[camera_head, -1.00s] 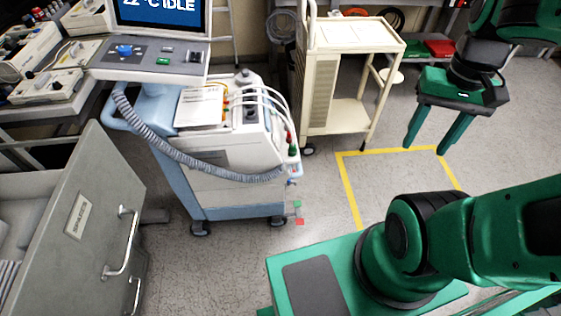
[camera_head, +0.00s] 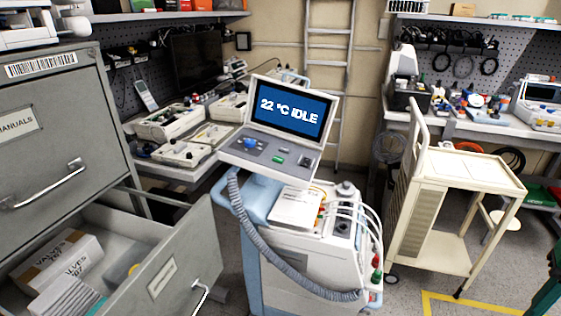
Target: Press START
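A blue and white wheeled machine (camera_head: 300,240) stands in the middle of the view. Its tilted screen (camera_head: 291,107) reads "22 °C IDLE". Below the screen a grey control panel (camera_head: 262,160) carries a blue knob (camera_head: 248,144), a green button (camera_head: 279,159) and a dark square button. I cannot read any label on the buttons from here. My gripper is outside the view; only a green piece of my arm shows at the lower right edge.
A grey cabinet (camera_head: 50,120) stands at the left with its lower drawer (camera_head: 165,268) pulled open, boxes inside. A cream trolley (camera_head: 470,170) stands right of the machine. Benches with devices line the back. Yellow tape (camera_head: 465,303) marks bare floor at lower right.

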